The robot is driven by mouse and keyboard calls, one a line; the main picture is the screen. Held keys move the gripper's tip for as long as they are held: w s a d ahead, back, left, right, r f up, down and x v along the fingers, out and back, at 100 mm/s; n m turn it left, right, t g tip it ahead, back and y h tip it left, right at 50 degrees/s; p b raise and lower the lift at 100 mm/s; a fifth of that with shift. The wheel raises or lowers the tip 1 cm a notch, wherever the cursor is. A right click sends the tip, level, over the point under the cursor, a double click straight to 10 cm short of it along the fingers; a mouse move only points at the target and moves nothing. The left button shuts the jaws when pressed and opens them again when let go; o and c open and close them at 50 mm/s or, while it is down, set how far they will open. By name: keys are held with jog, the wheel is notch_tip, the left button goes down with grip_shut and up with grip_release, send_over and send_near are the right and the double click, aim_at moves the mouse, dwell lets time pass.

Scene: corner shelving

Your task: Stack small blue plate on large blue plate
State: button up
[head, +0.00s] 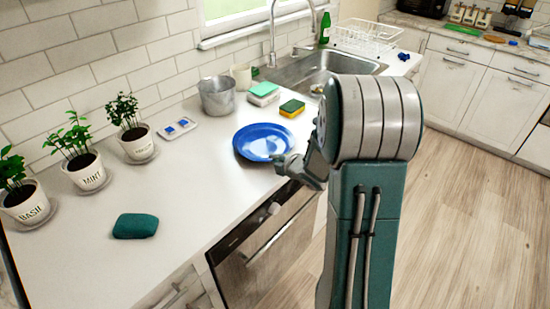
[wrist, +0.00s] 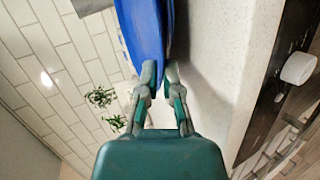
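A round blue plate (head: 263,141) is at the front of the counter in the head view, roughly level. Only one plate outline is clear, so I cannot tell its size class or whether another plate is under it. My gripper (head: 287,160) is at its front right rim. In the wrist view the blue plate (wrist: 143,28) shows nearly edge-on at the top. There the fingertips of my gripper (wrist: 161,76) are close together with the plate's rim between them. The counter surface lies close beside the plate; whether they touch is unclear.
A sponge (head: 292,108), a metal pot (head: 217,97) and a sink (head: 318,72) are behind the plate. Potted herbs (head: 88,172) line the wall at left. A teal cloth-like item (head: 136,226) lies front left. The counter between is clear.

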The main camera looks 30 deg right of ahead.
jog(key=o, duration=0.3)
jog(key=shift+o, duration=0.2)
jog(key=shift+r, duration=0.35)
jog(key=v, duration=1.2)
jog(key=s+a+r+m+g+h, duration=0.2)
jog(key=a+r+m+h, duration=0.3)
jog(key=r+m, duration=0.45)
jog(key=s+a+m+g+y, duration=0.3)
jog(key=s+a+m+g, duration=0.2)
jog(key=s+a+m, duration=0.4)
jog(key=s+a, duration=0.5)
jog(key=s, duration=0.1)
jog(key=shift+s+m, duration=0.25)
jog(key=shift+m, duration=0.1)
